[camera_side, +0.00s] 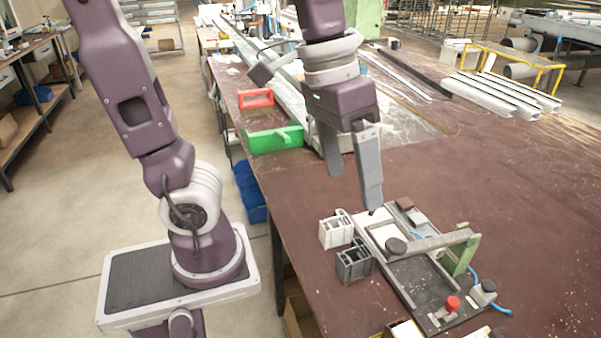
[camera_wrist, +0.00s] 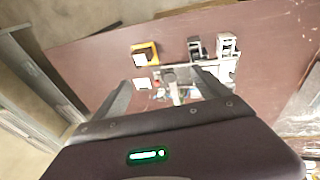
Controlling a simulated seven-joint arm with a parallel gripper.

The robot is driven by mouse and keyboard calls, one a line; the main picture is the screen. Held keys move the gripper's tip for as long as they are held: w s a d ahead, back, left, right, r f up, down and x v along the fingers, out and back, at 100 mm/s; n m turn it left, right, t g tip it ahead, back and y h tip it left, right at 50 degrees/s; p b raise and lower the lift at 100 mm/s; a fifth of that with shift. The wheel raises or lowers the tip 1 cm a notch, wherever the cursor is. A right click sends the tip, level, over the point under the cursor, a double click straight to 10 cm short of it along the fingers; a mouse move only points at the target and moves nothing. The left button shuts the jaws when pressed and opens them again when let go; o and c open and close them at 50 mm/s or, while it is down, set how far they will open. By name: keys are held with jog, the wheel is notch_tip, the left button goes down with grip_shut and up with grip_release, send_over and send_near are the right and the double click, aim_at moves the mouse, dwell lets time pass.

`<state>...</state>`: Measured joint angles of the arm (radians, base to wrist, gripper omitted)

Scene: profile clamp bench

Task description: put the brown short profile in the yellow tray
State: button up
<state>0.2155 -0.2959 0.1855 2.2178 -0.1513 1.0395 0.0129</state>
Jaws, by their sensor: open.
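The brown short profile (camera_side: 405,203) appears as a small brown block at the far end of the clamp fixture (camera_side: 421,285); I cannot pick it out in the wrist view. My gripper (camera_side: 354,192) is open and empty, its fingers pointing down, above and to the left of the brown block. In the wrist view the open fingers (camera_wrist: 162,80) frame part of the fixture. The yellow tray (camera_wrist: 156,47) shows in the wrist view with something white inside. In the side view only a yellowish edge of it shows at the bottom, cut off by the frame.
A white profile (camera_side: 336,230) and a dark grey profile (camera_side: 354,264) stand left of the fixture. The fixture carries a grey arm (camera_side: 440,242), a green upright (camera_side: 464,258) and a red knob (camera_side: 452,304). A green bin (camera_side: 275,139) is farther back. The bench right of the fixture is clear.

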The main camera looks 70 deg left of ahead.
jog(key=s+a+f+t+y, duration=0.1)
jog(key=s+a+t+y, duration=0.1)
jog(key=s, duration=0.4)
jog(key=shift+a+t, duration=0.8)
